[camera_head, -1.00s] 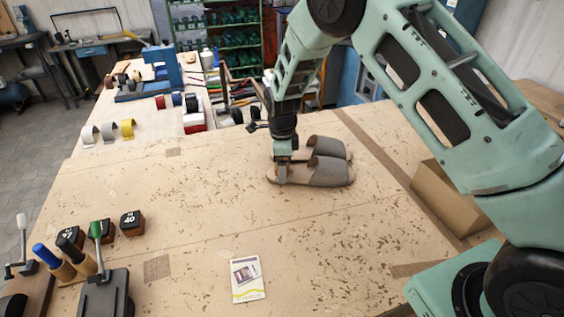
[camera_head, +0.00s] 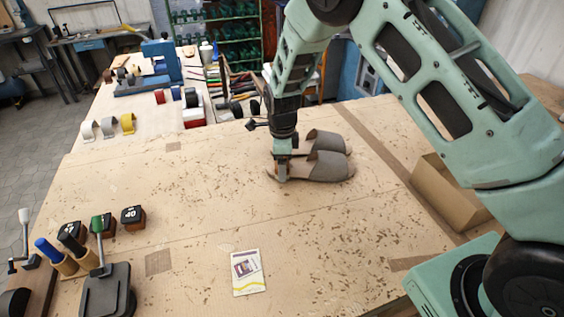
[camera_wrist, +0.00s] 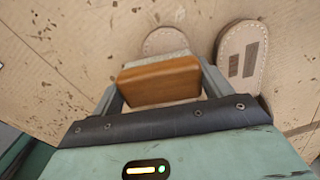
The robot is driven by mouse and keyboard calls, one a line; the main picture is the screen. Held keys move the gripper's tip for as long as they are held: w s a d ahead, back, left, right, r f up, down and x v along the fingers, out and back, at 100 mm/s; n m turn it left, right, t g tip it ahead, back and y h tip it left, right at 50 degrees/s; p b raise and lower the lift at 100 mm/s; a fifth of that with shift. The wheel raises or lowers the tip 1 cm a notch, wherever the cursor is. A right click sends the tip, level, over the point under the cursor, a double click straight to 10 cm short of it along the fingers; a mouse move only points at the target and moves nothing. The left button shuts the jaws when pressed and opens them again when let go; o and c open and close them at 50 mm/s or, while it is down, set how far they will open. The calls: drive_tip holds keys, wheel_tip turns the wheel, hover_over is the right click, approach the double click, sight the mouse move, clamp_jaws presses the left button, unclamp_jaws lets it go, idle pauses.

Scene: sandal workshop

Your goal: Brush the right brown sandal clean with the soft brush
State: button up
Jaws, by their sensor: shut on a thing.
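Two grey-brown sandals lie side by side on the workbench, the near one (camera_head: 330,168) and the far one (camera_head: 328,140), with their broad straps to the right. My gripper (camera_head: 282,170) points down over the heel end of the near sandal. In the wrist view my gripper (camera_wrist: 160,76) is shut on a wooden-backed brush (camera_wrist: 160,82) with a pale edge of bristles. The brush is over the heel of one sandal (camera_wrist: 165,40); the other sandal's bare heel (camera_wrist: 243,52) is to the right. Whether the bristles touch the sole is hidden.
The workbench (camera_head: 200,205) is scuffed and mostly clear around the sandals. A card (camera_head: 247,272) lies near the front. Stamps (camera_head: 133,217) and handled tools (camera_head: 62,262) stand front left. A cardboard box (camera_head: 445,195) is at the right.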

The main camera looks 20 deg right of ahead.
drive_tip(key=shift+w+d, duration=0.2)
drive_tip(key=shift+w, duration=0.4)
drive_tip(key=shift+w+d, duration=0.2)
drive_tip(key=shift+w, duration=0.4)
drive_tip(key=shift+s, duration=0.15)
drive_tip(key=shift+s+a+f, duration=0.1)
drive_tip(key=shift+s+a, duration=0.1)
drive_tip(key=shift+s, duration=0.4)
drive_tip(key=shift+s+a, duration=0.2)
drive_tip(key=shift+s, duration=0.35)
wheel_tip(320, 180, up, 8)
drive_tip(key=p, duration=0.6)
